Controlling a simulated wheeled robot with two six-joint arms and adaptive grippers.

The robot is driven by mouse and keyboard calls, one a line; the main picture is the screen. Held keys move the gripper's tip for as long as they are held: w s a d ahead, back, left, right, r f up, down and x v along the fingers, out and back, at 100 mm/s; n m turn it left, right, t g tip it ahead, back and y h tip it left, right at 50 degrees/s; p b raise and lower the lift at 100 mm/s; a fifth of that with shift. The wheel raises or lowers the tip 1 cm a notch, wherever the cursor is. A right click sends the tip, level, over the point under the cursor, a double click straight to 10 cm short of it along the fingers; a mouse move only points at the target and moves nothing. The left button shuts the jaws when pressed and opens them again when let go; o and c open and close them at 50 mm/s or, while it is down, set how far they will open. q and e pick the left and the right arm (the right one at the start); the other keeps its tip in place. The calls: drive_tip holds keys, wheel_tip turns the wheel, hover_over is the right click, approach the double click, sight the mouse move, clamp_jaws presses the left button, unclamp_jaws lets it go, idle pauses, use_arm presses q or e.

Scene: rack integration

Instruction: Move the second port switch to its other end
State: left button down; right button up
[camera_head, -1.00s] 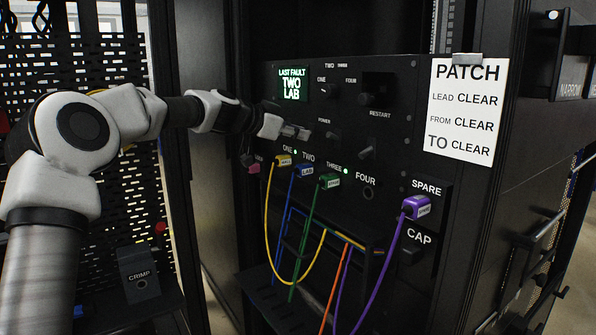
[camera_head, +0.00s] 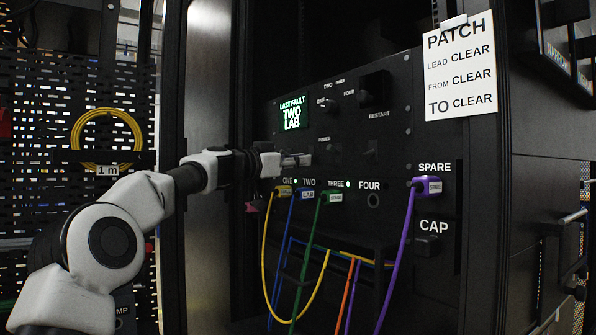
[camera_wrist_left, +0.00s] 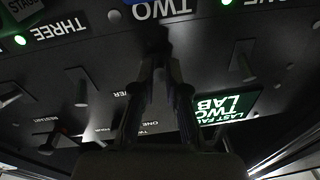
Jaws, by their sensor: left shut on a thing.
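My left gripper (camera_head: 301,160) is at the black panel, just above the label TWO (camera_head: 308,182). In the left wrist view, which is upside down, its fingers (camera_wrist_left: 156,62) are closed in line with the label TWO (camera_wrist_left: 160,10). They are shut on the second port switch, which is mostly hidden between and behind the fingertips, so its end position cannot be told. The neighbouring switch by ONE (camera_wrist_left: 243,66) and the one by THREE (camera_wrist_left: 82,92) stand clear of the fingers. My right gripper is not in view.
Below are the yellow plug (camera_head: 284,191), blue plug (camera_head: 307,195) and green plug (camera_head: 333,199) with hanging cables. A lit screen (camera_head: 292,114) reads LAST FAULT TWO LAB. A PATCH sheet (camera_head: 460,70) and a purple plug (camera_head: 427,186) are at right.

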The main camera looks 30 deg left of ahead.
use_arm(q)
drive_tip(key=shift+f, duration=0.1)
drive_tip(key=c, duration=1.2)
unclamp_jaws()
drive_tip(key=shift+w, duration=0.1)
drive_tip(key=v, duration=0.7)
drive_tip(key=shift+s, duration=0.25)
